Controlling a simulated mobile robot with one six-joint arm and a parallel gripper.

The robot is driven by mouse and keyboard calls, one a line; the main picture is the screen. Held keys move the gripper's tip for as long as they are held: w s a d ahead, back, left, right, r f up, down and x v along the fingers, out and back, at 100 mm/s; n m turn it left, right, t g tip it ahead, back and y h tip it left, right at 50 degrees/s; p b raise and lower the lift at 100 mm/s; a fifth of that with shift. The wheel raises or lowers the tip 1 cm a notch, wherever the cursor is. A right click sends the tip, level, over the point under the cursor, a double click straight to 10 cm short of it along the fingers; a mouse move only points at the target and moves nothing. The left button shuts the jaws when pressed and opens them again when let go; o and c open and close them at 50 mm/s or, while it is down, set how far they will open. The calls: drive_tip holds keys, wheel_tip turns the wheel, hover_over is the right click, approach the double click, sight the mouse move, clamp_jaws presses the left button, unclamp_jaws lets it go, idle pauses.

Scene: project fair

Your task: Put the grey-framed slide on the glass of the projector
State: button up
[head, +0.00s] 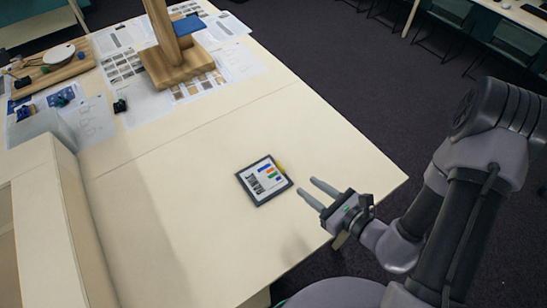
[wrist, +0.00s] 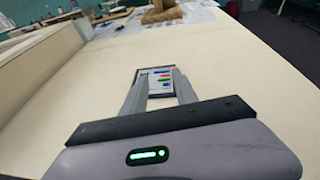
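The grey-framed slide (head: 265,180) lies flat on the pale table, with a dark grey frame around a white sheet with coloured bars and a dark picture. A small yellow bit shows at its right edge. In the wrist view the slide (wrist: 158,82) appears between and beyond the fingertips. My gripper (head: 306,185) is open and empty, just right of the slide, its two fingers pointing at it; in the wrist view the gripper (wrist: 157,72) also shows its fingers apart. I cannot make out a projector with a glass in either view.
A wooden stand (head: 178,62) with a post rises from printed sheets (head: 122,65) at the back. A wooden board (head: 52,67) with small items is at the far left. A pale raised panel (head: 72,200) borders the left. The table (head: 190,190) around the slide is clear.

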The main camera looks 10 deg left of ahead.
drive_tip(key=f, duration=0.2)
drive_tip(key=d+f+m+t+h+b, duration=0.1)
drive_tip(key=shift+d+f+m+h, duration=0.15)
drive_tip(key=shift+f+m+h, duration=0.15)
drive_tip(key=shift+f, duration=0.05)
drive_tip(key=b+x, duration=0.2)
drive_tip(key=b, duration=0.1)
drive_tip(key=shift+w+f, duration=0.15)
drive_tip(key=shift+f, duration=0.2)
drive_tip(key=b, duration=0.9)
approach(281, 166)
drive_tip(key=shift+x, duration=1.05)
drive_tip(key=x, duration=0.7)
drive_tip(key=shift+w, duration=0.1)
clamp_jaws()
